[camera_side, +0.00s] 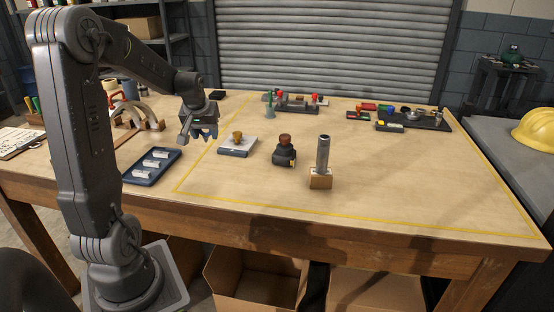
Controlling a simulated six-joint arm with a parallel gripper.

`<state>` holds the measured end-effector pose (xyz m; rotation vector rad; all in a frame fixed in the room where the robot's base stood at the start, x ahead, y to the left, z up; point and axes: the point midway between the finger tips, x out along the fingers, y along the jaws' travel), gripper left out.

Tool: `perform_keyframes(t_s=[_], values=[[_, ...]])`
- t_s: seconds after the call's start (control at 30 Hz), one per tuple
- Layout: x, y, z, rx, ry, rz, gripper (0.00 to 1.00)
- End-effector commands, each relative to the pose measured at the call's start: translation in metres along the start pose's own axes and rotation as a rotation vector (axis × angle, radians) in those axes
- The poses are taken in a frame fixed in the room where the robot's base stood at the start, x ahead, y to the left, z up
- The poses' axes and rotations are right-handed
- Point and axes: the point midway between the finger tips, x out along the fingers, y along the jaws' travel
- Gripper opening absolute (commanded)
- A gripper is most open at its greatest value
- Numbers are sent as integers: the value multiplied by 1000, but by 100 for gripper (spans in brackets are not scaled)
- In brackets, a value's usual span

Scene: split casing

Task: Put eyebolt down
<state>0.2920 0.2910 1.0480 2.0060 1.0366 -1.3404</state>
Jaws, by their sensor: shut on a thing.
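My gripper (203,134) hangs above the left part of the wooden table, between the blue tray and the light grey plate. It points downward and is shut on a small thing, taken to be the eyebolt. The held piece is mostly hidden by the fingers and too small to make out clearly. The gripper appears to be above the table top, apart from the objects around it.
A blue tray (135,176) holds several pale pieces. A light grey plate (230,151) carries a brass-coloured part. A dark casing (284,157) and an upright metal cylinder (323,152) on a wooden block stand to the right. The front right table is clear.

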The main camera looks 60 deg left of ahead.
Motion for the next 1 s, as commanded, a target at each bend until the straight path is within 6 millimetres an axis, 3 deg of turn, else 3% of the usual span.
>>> perform_keyframes(t_s=[0.17,0.5,0.67,0.87,1.0], values=[[-8,0,-4,0,5,0,20],[-82,0,-35,-1,9,1,20],[-109,1,-46,2,5,2,20],[-105,46,-54,78,1,39,20],[-106,88,-59,144,0,71,20]])
